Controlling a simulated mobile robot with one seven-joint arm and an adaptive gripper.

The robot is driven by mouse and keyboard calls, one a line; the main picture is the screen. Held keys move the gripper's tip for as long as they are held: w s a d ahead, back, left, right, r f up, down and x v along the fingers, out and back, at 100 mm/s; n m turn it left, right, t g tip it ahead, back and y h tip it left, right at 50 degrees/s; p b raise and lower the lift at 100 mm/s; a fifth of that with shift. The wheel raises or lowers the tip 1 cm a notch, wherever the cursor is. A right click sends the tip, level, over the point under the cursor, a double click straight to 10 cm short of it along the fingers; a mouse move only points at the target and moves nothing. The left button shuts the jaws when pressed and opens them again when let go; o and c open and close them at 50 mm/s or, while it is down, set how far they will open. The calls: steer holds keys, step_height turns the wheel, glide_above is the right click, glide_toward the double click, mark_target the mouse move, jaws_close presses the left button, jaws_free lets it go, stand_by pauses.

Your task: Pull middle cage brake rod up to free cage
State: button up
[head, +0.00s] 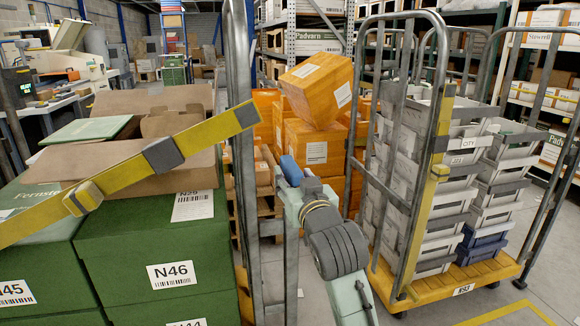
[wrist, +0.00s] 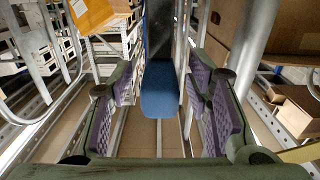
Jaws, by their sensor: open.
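A blue grip (head: 291,170), which looks like the top of the brake rod, shows in the middle of the head view beside a grey upright. The same blue piece (wrist: 160,92) lies between my fingers in the wrist view. My gripper (wrist: 160,78) is open, with a purple-padded finger on each side of the blue piece and gaps visible. In the head view my arm reaches up from the lower right to the blue grip, and my fingers are largely hidden there. The middle cage holds orange boxes (head: 320,90). The rod's lower part is hard to make out.
A cage with green boxes (head: 150,250) stands at left, crossed by a yellow strap (head: 120,185). A cage of grey totes (head: 462,165) on a yellow base (head: 480,280) stands at right. Upright tubes stand close on both sides of my arm. Bare floor (head: 525,300) shows at lower right.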

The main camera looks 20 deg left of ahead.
steer(key=shift+p+x, duration=0.35)
steer(key=shift+x, duration=2)
jaws_close()
